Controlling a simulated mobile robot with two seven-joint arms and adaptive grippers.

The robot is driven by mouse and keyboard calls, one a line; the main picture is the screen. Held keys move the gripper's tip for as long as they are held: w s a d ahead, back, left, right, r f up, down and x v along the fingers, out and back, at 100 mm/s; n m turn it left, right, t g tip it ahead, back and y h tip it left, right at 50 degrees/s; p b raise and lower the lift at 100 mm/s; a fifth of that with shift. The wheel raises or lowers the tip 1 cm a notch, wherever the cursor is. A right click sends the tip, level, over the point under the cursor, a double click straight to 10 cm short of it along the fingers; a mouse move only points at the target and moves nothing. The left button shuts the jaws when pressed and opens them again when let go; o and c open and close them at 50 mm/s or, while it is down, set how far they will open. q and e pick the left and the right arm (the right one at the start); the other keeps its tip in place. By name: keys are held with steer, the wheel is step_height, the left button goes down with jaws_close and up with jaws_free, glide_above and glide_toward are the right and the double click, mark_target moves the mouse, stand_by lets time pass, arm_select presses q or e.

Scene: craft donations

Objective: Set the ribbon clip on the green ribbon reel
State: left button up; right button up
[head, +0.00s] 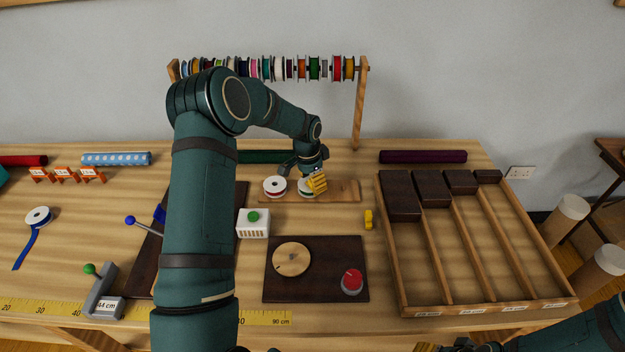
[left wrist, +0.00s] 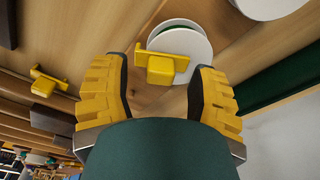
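The green ribbon reel (head: 303,187), white-flanged, stands on a wooden board behind the table's middle; it also shows in the left wrist view (left wrist: 196,42). A yellow ribbon clip (left wrist: 160,68) lies across that reel's face in the left wrist view and appears to rest on it. My left gripper (head: 317,181) is over the reel. Its yellow-padded fingers (left wrist: 160,98) are spread on either side of the clip, with gaps showing. My right gripper (head: 464,345) only just shows at the bottom edge, too cut off to read.
A white reel with red ribbon (head: 274,187) stands just left of the green one. Another yellow clip (head: 368,219) lies on the table to the right. A divided wooden tray (head: 390,268) fills the right side. A dark mat (head: 330,250) lies in front.

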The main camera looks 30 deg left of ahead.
arm_select(q)
step_height(320, 180, up, 12)
steer(key=s, duration=0.1)
steer(key=shift+s+a, duration=0.15)
steer(key=shift+a, duration=0.15)
stand_by(0.7)
